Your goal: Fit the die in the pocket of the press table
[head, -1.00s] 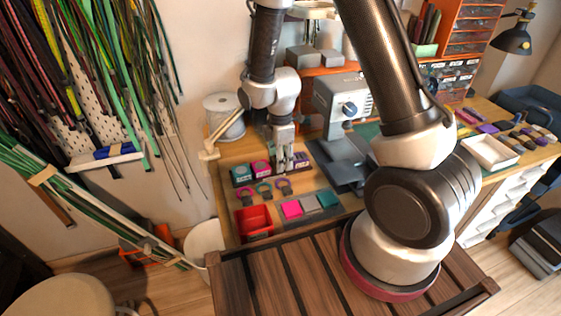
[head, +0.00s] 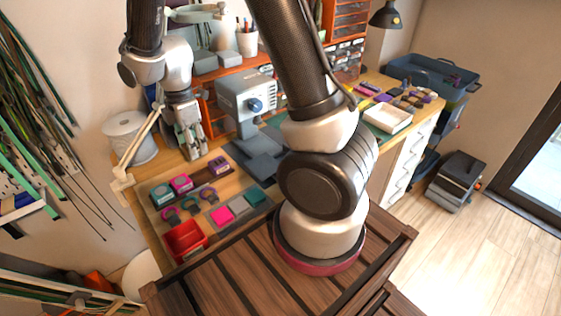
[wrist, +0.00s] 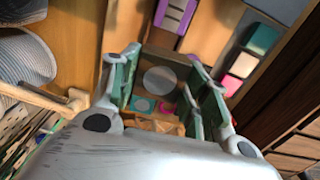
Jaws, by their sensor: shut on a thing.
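My gripper (head: 193,152) is above the back of the workbench's parts board, left of the press. In the wrist view its green-padded fingers are closed on a dark block with a round grey face, which I take to be the die (wrist: 160,78). The die is hard to make out in the head view. The press (head: 247,98) is a grey machine with a blue knob. Its dark grey press table (head: 258,165) lies low in front of it, to the right of my gripper. I cannot make out the pocket.
Teal (head: 163,196), pink (head: 181,184) and purple (head: 218,164) blocks stand on the board, with coloured rings in front. A red bin (head: 184,240) and flat coloured plates (head: 239,206) are nearer. A white spool (head: 130,137) stands left, a white tray (head: 388,118) right.

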